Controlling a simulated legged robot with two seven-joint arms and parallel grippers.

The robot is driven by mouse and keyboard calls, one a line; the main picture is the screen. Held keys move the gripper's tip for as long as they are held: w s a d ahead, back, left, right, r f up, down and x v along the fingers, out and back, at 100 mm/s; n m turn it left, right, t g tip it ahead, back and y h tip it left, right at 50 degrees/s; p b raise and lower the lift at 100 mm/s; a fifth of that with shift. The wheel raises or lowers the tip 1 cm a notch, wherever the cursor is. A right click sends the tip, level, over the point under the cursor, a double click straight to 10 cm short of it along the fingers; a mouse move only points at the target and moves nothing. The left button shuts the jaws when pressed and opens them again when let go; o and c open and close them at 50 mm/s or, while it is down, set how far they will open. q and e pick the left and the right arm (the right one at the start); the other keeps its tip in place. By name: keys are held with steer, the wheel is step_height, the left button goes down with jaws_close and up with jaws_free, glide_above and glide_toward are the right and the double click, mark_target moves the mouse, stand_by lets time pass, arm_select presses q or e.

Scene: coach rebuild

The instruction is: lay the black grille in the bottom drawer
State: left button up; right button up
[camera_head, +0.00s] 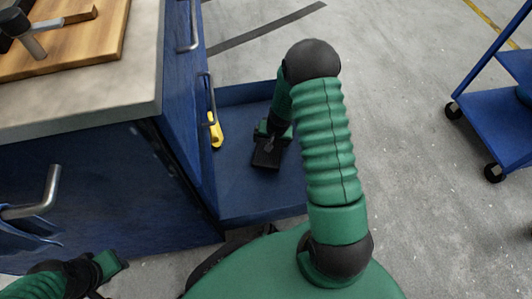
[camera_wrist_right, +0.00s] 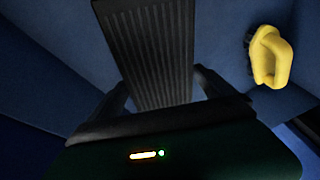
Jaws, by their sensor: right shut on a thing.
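The bottom drawer (camera_head: 240,190) is blue and stands pulled out from the workbench in the head view. My right gripper (camera_head: 268,142) reaches down inside it. It is shut on the black grille (camera_head: 267,158), a flat dark slotted panel. In the right wrist view the ribbed grille (camera_wrist_right: 150,55) extends out from between the fingers of my right gripper (camera_wrist_right: 162,98), over blue drawer surfaces. Whether the grille touches the drawer floor I cannot tell. My left gripper (camera_head: 108,266) is at the lower left by the bench; its fingers are not clear.
The bench top (camera_head: 130,95) carries a wooden board (camera_head: 85,45). A blue cart (camera_head: 500,110) stands at the right. Grey floor between is clear.

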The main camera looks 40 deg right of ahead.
steer(key=shift+f+b, duration=1.65)
steer(key=shift+f, duration=1.2)
steer(key=o, duration=1.6)
steer(key=shift+c, duration=0.2)
steer(key=p+v, duration=0.3)
steer(key=v, duration=0.1)
steer(key=p+v, duration=0.3)
steer(key=v, duration=0.2)
steer(key=p+v, duration=0.2)
steer(key=v, duration=0.2)
steer(key=shift+w+a+r+p, duration=0.15)
steer(key=shift+w+r+p, duration=0.05)
steer(key=shift+r+p, duration=0.2)
steer(key=s+a+r+n+y, duration=0.1)
steer(key=a+r+n, duration=0.4)
steer(key=a+r, duration=0.55)
steer(key=s+a+r+n, duration=0.4)
steer(key=s+a, duration=0.3)
steer(key=a, duration=0.1)
steer(key=shift+s+a+n, duration=0.2)
steer(key=shift+s+n, duration=0.1)
steer(key=shift+s, duration=0.1)
